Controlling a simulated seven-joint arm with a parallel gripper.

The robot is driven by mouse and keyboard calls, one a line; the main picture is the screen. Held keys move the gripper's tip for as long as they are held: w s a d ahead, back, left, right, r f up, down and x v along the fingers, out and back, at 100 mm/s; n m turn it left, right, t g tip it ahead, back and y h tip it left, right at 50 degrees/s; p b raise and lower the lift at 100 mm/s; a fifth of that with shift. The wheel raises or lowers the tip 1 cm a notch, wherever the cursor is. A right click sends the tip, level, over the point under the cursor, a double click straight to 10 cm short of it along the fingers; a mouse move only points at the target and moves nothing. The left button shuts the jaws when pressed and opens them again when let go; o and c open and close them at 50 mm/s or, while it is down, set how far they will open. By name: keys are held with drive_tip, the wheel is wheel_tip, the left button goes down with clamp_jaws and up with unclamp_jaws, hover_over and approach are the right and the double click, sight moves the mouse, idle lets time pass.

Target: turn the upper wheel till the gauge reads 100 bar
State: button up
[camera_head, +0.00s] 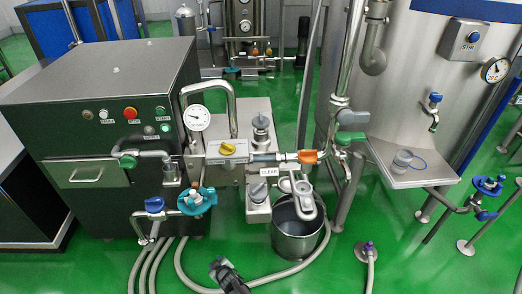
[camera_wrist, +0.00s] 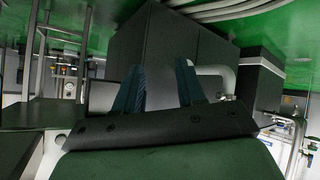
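A round white gauge (camera_head: 197,117) stands on the pipework right of the dark green cabinet. Its dark needle shows, but the numbers are too small to read. A grey knob-like wheel (camera_head: 261,122) sits on the upper part of the steel block, and a similar lower one (camera_head: 258,191) sits near the CLEAR label. A blue handwheel (camera_head: 196,200) is below the gauge; I cannot tell which the task calls upper. My gripper (camera_head: 226,270) is low in the head view, well apart from all these. In the wrist view its two fingers (camera_wrist: 160,72) stand apart with nothing between them.
A yellow knob (camera_head: 227,149) and an orange-handled valve (camera_head: 308,157) sit on the pipe near the gauge. A steel bucket (camera_head: 297,238) stands below. A large tank (camera_head: 410,90) is on the right. Hoses (camera_head: 190,274) cross the green floor in front.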

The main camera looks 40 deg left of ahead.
drive_tip(key=s+a+r+n+g+y, duration=0.2)
drive_tip(key=s+a+r, duration=0.2)
drive_tip(key=s+a, duration=0.35)
drive_tip(key=s+a+r+n+g+y, duration=0.1)
drive_tip(key=s+a+r+n+y, duration=0.15)
drive_tip(key=s+a, duration=0.45)
drive_tip(key=s+a+r, duration=0.1)
drive_tip(key=a+r, duration=0.2)
drive_tip(key=r, duration=0.4)
drive_tip(key=s+a+r+y, duration=0.1)
drive_tip(key=a+r, duration=0.3)
drive_tip(key=r, duration=0.2)
drive_tip(key=s+a+r, duration=0.1)
drive_tip(key=a+r, duration=0.2)
drive_tip(key=r, duration=0.4)
drive_tip(key=w+a+r+m+t, duration=0.2)
drive_tip(key=w+a+r, duration=0.3)
drive_tip(key=r, duration=0.3)
drive_tip(key=m+g+h, duration=0.2)
drive_tip(key=m+h, duration=1)
drive_tip(key=h, duration=0.4)
approach(261, 116)
drive_tip(key=shift+y, duration=0.25)
wheel_tip(261, 116, down, 9)
drive_tip(key=shift+w+d, duration=0.15)
